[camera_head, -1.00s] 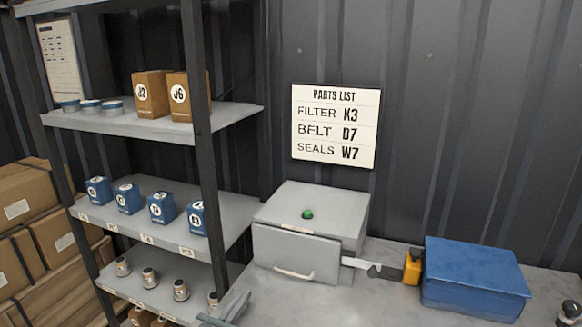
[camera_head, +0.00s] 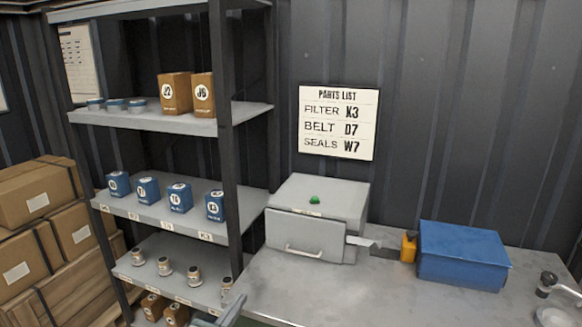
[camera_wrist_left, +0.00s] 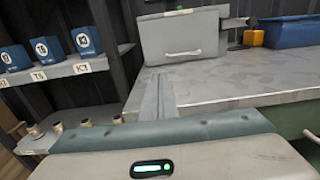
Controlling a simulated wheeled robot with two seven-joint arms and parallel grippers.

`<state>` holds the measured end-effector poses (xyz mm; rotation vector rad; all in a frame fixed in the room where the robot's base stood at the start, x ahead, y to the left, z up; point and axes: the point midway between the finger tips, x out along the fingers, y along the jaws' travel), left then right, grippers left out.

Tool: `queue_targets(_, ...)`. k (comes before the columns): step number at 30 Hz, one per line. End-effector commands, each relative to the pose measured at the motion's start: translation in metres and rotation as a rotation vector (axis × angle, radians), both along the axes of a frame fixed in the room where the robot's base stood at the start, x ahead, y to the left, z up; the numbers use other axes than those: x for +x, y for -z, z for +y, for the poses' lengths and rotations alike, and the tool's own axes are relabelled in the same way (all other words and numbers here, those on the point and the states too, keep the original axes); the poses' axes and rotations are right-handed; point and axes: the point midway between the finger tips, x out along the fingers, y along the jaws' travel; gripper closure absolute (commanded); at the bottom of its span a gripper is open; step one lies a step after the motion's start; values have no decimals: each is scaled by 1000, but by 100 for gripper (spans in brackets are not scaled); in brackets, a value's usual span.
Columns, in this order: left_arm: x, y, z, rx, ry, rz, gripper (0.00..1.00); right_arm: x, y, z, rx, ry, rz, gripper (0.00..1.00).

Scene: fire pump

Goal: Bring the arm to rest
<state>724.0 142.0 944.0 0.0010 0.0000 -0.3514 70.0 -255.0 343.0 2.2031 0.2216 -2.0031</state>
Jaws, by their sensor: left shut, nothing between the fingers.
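My left gripper (camera_head: 230,309) shows only in part at the bottom edge of the head view, low in front of the shelf rack and beside the worktop's left end. In the left wrist view its narrow grey fingers (camera_wrist_left: 158,93) are together, with nothing held between them. They point toward the grey box and appear over the worktop's left edge. My grey wrist with a lit green indicator fills the bottom of that view. My right gripper is in neither view.
The worktop (camera_head: 300,290) carries a grey box (camera_head: 315,205) with a green button and a blue case (camera_head: 464,256). A shelf rack (camera_head: 226,150) with labelled boxes stands left. Cartons (camera_head: 35,195) stand beyond it. The worktop's front middle is clear.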

Motion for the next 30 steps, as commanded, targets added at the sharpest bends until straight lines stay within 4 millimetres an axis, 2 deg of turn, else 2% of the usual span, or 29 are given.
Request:
queue_targets(8, -5, 35, -1, 108, 0, 27, 100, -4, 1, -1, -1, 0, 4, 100)
queue_targets(13, -12, 65, -2, 203, 6, 48, 100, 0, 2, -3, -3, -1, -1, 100)
queue_targets(17, -20, 98, -2, 312, 17, 72, 100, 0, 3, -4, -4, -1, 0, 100)
queue_targets(20, -30, 130, -2, 416, 32, 94, 100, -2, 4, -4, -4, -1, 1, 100)
queue_targets(23, -46, 171, -1, 550, 62, 120, 100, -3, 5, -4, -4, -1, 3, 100)
queue_targets(26, -69, 222, 0, 722, 114, 150, 100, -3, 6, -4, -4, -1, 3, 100)
queue_targets(30, -115, 299, 5, 996, 229, 181, 100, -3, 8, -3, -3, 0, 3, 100)
